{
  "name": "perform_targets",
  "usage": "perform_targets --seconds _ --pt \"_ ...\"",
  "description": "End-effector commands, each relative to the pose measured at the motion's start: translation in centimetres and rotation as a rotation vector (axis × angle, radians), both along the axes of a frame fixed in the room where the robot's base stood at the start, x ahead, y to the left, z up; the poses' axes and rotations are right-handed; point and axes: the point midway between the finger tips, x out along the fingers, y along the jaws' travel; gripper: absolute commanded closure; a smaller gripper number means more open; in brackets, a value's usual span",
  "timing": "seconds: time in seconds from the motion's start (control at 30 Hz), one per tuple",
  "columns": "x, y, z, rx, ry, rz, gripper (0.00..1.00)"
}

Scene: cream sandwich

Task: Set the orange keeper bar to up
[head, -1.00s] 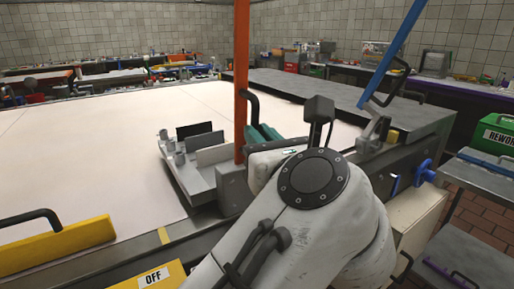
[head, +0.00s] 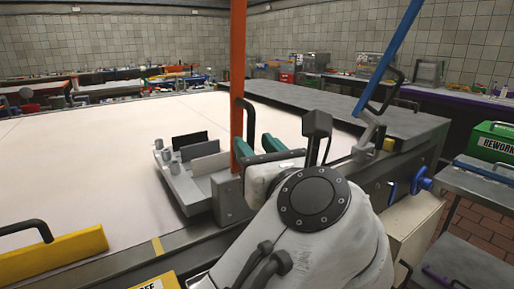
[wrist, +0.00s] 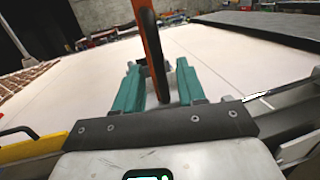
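The orange keeper bar (head: 238,70) stands upright in the head view, rising from a grey bracket (head: 229,198) at the table's edge. Its top runs out of the frame. Its black handle (head: 248,118) is on the bar's right side. In the wrist view the bar (wrist: 140,14) and handle (wrist: 149,45) rise between and beyond the teal fingers. My gripper (head: 257,146) is open, with its fingers apart on either side of the handle's line. In the wrist view a gap shows between the fingers (wrist: 159,88); whether either touches the handle cannot be told.
A tilted blue bar (head: 398,45) with a black handle stands at the right by a grey slab (head: 330,105). A yellow bar (head: 50,253) lies low at the front left. The pale table (head: 80,150) is otherwise clear nearby.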

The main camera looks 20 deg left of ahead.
Motion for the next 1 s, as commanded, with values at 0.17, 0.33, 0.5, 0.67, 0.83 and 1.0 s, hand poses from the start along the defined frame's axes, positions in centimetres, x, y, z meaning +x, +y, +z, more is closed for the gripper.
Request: perform_targets --seconds 0.17,0.33,0.5,0.67,0.83,1.0 --pt "-0.1 -0.1 0.0 0.001 -0.001 0.0 0.6" --pt "-1.5 -1.3 -0.1 0.001 -0.001 -0.002 0.6" --pt "-4.0 -3.5 -0.5 0.001 -0.002 -0.002 0.6" --pt "-6.2 -5.3 -0.8 0.001 -0.001 -0.002 0.6" --pt "-7.7 -6.6 -1.0 0.001 -0.001 -0.001 0.6" --pt "-8.2 -7.0 -1.1 0.0 0.0 0.0 0.6"
